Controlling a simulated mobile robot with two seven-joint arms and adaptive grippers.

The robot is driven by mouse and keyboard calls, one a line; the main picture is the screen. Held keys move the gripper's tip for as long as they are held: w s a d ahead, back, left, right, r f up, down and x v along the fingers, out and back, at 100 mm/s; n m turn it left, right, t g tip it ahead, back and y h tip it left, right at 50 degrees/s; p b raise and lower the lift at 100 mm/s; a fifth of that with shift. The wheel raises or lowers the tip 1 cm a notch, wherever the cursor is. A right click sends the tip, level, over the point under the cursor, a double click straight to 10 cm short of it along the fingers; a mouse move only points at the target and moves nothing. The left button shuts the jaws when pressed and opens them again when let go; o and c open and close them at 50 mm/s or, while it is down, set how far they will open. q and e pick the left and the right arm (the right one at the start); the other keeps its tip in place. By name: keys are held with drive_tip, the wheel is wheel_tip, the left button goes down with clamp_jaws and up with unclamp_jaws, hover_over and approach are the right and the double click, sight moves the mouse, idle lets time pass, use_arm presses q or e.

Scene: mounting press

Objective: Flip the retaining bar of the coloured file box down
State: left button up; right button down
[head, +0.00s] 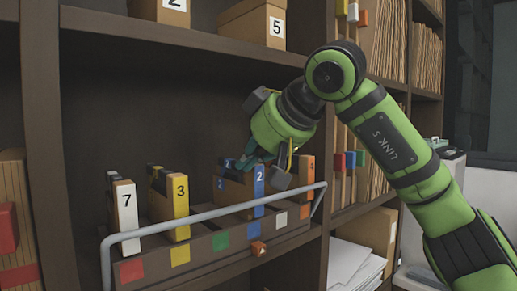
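The coloured file box (205,262) sits on a shelf at the lower left, its front marked with red, yellow, green, blue, white and orange squares. Its grey tubular retaining bar (220,211) runs across above the front edge, before the lower part of the files. Files in it include a white 7 (126,218), a yellow 3 (181,207), a blue 2 (259,190) and an orange one (307,177). My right gripper (262,170) is by the top of the blue file, above and behind the bar. Its fingertips are partly hidden, so its opening and contact are unclear. My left gripper is out of view.
A shelf with cardboard boxes (252,24) is above my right gripper. Shelf uprights (43,140) stand at the sides. Papers (355,266) lie lower right. A small orange piece (258,248) is on the box front. The space before the box looks clear.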

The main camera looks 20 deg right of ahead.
drive_tip(key=f, duration=0.1)
drive_tip(key=f+p, duration=0.1)
drive_tip(key=f, duration=0.3)
drive_tip(key=shift+w, duration=0.25)
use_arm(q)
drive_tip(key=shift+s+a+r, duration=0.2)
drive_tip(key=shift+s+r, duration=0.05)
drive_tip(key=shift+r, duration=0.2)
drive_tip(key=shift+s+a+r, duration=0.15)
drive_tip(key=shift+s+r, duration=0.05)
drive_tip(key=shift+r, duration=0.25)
use_arm(e)
drive_tip(key=shift+a+f, duration=0.1)
drive_tip(key=shift+w, duration=0.15)
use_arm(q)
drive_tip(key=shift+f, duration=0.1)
